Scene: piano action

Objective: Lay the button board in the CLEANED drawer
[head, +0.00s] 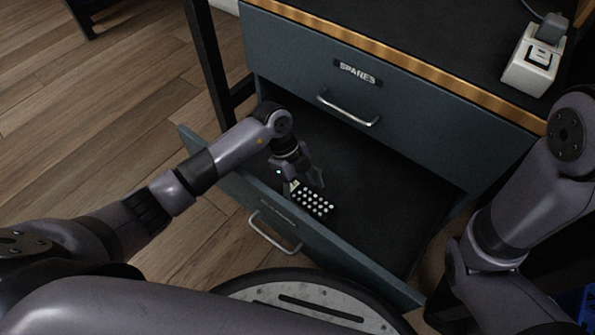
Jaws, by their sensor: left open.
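The button board (313,202), a small dark board with rows of white round buttons, lies inside the open lower drawer (385,232), near its front panel. It appears to rest on the drawer floor. My left gripper (306,186) is open just above and behind the board, reaching down into the drawer; whether a fingertip touches the board I cannot tell. The open drawer's label is on its front and too small to read. My right arm comes in at the right edge, and its gripper is out of view.
A closed drawer labelled SPARES (358,73) with a metal handle sits above the open one. A white device (535,60) with a grey top stands on the dark worktop at the upper right. The drawer floor right of the board is clear. Wooden floor (110,90) lies to the left.

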